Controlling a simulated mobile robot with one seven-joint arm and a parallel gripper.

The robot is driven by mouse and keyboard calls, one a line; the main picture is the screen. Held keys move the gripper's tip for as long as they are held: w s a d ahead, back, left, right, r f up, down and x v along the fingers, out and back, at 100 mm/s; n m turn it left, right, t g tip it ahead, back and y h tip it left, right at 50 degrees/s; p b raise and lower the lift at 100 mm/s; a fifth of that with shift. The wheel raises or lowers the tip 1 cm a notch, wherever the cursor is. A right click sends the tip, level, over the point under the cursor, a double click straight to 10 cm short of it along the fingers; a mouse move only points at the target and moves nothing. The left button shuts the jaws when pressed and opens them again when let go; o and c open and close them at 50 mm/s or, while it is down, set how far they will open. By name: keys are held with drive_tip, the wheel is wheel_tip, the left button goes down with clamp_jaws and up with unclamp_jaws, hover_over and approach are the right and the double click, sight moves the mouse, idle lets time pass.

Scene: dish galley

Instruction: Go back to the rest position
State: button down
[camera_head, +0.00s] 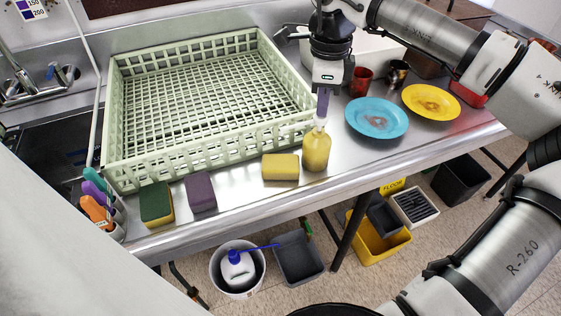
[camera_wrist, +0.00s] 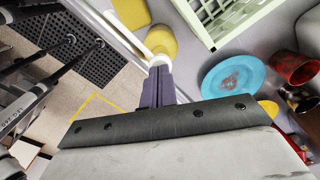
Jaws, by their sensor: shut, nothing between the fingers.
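My gripper (camera_head: 323,103) points down over the steel counter (camera_head: 235,190), just above the white top of a yellow bottle (camera_head: 316,152). Its purple-grey fingers are together with nothing between them. In the wrist view the gripper (camera_wrist: 160,75) shows its fingers close to the white cap of the bottle (camera_wrist: 161,42). I cannot tell whether the fingertips touch the cap. The bottle stands upright on the counter near its front edge.
A pale green dish rack (camera_head: 205,150) fills the counter's left. Several sponges, one of them yellow (camera_head: 281,167), lie before it. A blue plate (camera_head: 376,118), a yellow plate (camera_head: 431,102) and a red cup (camera_head: 360,82) stand right. Bins and a bucket (camera_head: 237,270) are below.

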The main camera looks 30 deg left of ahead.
drive_tip(key=shift+r, duration=0.55)
wheel_tip(320, 180, up, 6)
drive_tip(key=p, duration=0.4)
idle(0.4)
idle(0.4)
